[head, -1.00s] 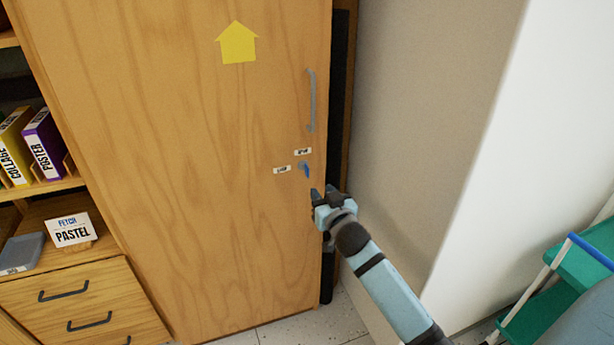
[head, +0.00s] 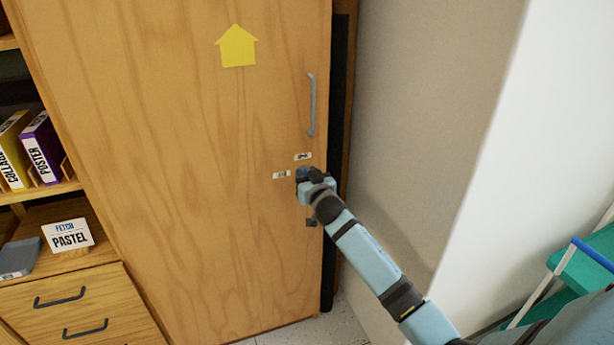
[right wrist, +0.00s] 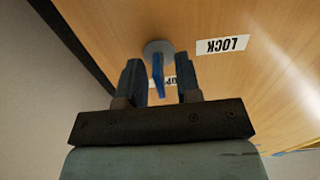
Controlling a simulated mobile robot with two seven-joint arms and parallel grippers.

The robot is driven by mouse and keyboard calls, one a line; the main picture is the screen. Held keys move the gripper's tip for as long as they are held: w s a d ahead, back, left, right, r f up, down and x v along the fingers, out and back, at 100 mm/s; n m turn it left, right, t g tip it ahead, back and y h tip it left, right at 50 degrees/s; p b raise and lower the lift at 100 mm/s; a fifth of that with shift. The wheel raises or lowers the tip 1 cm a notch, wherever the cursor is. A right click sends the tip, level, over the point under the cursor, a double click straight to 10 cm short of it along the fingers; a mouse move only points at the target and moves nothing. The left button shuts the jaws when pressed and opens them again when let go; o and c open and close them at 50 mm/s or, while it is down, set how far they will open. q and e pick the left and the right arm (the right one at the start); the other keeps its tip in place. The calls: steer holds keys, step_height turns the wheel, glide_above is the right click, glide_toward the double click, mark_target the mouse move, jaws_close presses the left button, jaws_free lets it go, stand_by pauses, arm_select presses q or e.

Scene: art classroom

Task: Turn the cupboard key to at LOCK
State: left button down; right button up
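The wooden cupboard door (head: 180,170) fills the middle of the head view. My right gripper (head: 303,174) is in front of its lock and covers most of the key there. In the right wrist view the blue key (right wrist: 158,76) sticks out of a round grey lock plate (right wrist: 158,47). The open fingers of my right gripper (right wrist: 160,82) stand on either side of the key, with gaps visible. The LOCK label (right wrist: 222,44) appears upside down beside the plate; in the head view it is the left label (head: 281,175). A second label (head: 303,156) sits above the lock. My left gripper is not in view.
A grey door handle (head: 311,104) is above the lock. A beige wall (head: 420,110) stands close to the right of the cupboard. Shelves with binders (head: 42,148) and a drawer unit (head: 75,305) are at left. A green cart (head: 585,268) is at the right.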

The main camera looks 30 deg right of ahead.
jaws_close()
